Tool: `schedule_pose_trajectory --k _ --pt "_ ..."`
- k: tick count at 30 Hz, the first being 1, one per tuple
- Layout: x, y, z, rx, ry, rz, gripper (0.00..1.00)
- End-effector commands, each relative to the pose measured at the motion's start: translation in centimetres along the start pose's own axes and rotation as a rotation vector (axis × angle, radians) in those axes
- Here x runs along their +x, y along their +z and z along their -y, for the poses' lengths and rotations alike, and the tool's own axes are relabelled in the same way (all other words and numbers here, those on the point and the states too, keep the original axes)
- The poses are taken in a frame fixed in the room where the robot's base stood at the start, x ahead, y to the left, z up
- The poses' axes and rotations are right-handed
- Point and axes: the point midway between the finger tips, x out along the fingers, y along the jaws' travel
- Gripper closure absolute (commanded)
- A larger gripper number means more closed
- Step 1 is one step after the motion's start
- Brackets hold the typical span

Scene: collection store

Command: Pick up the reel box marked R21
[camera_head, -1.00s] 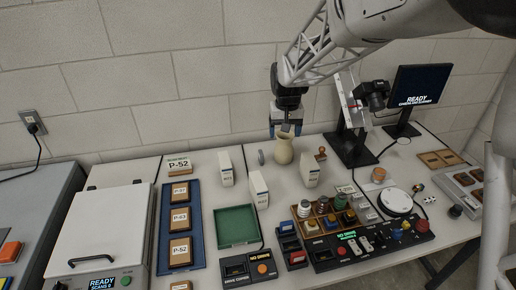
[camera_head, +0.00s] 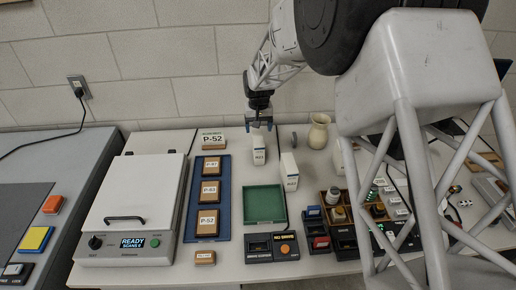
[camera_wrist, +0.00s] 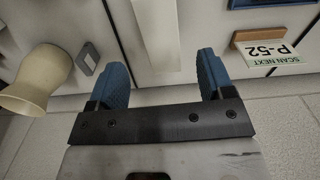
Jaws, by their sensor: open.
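A white upright reel box (camera_head: 258,153) stands on the table directly below my gripper (camera_head: 259,127). Its small label is too blurred to read surely. A second white reel box (camera_head: 289,172) stands nearer and to the right, and a third (camera_head: 338,158) is mostly hidden behind my arm. Their labels are not clearly legible either. My gripper's blue fingers are open and point down at the top of the first box. In the wrist view, that box (camera_wrist: 156,35) lies between the lines of the open fingers (camera_wrist: 161,68), with nothing gripped.
A cream vase (camera_head: 318,132) and a small grey object (camera_head: 294,139) stand right of the gripper. A P-52 sign (camera_head: 213,139) stands to the left, behind a blue tray (camera_head: 225,215) of labelled blocks. A green tray (camera_head: 264,222) is in front. My arm hides much of the right side.

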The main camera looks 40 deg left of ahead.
Motion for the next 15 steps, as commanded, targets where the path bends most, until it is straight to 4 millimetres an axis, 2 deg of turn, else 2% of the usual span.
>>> schedule_pose_trajectory --k 7,15 --pt "0.3 0.0 -0.1 0.0 0.0 0.001 0.26" --pt "2.3 0.0 0.0 0.0 0.0 0.001 0.26"
